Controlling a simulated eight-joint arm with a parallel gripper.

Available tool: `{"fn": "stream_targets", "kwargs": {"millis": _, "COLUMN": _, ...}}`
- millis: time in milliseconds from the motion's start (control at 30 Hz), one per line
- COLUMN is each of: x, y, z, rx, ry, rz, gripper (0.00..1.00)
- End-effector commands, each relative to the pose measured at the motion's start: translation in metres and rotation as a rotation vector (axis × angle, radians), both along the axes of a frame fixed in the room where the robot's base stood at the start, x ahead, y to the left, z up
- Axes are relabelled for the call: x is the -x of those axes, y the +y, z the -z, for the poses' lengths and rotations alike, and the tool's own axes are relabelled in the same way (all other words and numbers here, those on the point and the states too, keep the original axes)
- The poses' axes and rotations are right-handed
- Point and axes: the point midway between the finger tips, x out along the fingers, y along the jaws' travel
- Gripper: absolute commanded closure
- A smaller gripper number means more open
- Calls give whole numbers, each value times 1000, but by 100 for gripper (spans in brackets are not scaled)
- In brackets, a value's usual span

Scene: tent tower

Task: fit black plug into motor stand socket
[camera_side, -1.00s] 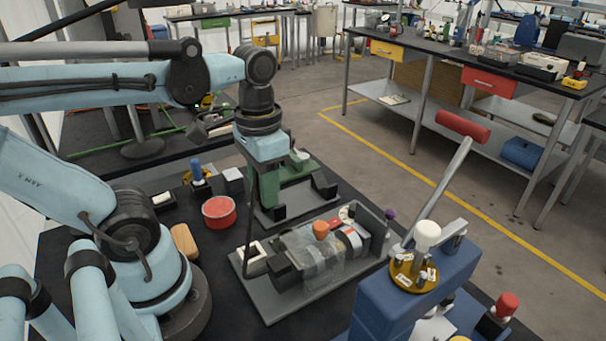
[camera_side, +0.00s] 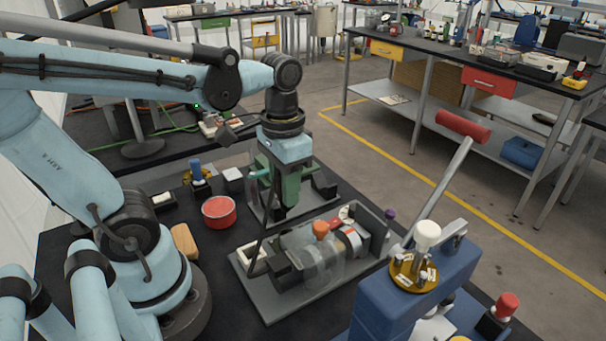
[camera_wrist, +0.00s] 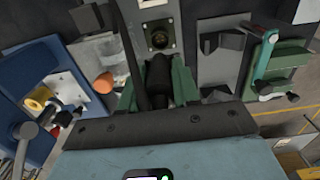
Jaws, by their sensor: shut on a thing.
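My gripper (camera_side: 283,196) has green fingers and points down, behind the motor stand (camera_side: 270,308) in the side view. In the wrist view my gripper (camera_wrist: 155,88) is shut on the black plug (camera_wrist: 158,75), with a finger on each side. A black cable (camera_wrist: 129,45) runs alongside the plug. The square, dark-centred socket (camera_wrist: 158,39) lies just beyond the plug's tip in the wrist view, and the two are apart. In the side view the socket (camera_side: 252,252) is at the stand's left end, partly covered by the cable. The plug is not clearly visible there.
The motor has an orange cap (camera_side: 321,229). A grey fixture with a green clamp (camera_side: 321,187) stands close behind my gripper. A red round tin (camera_side: 218,212) sits to the left.

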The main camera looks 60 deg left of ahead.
Motion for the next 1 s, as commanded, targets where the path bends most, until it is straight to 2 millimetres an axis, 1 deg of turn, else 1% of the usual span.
{"fn": "stream_targets", "kwargs": {"millis": 300, "x": 0, "y": 0, "z": 28, "rx": 0, "ry": 0, "rz": 0, "gripper": 98}}
{"fn": "stream_targets", "kwargs": {"millis": 500, "x": 0, "y": 0, "z": 42, "rx": 0, "ry": 0, "rz": 0, "gripper": 98}}
{"fn": "stream_targets", "kwargs": {"millis": 700, "x": 0, "y": 0, "z": 50, "rx": 0, "ry": 0, "rz": 0, "gripper": 98}}
{"fn": "stream_targets", "kwargs": {"millis": 1000, "x": 0, "y": 0, "z": 51, "rx": 0, "ry": 0, "rz": 0, "gripper": 98}}
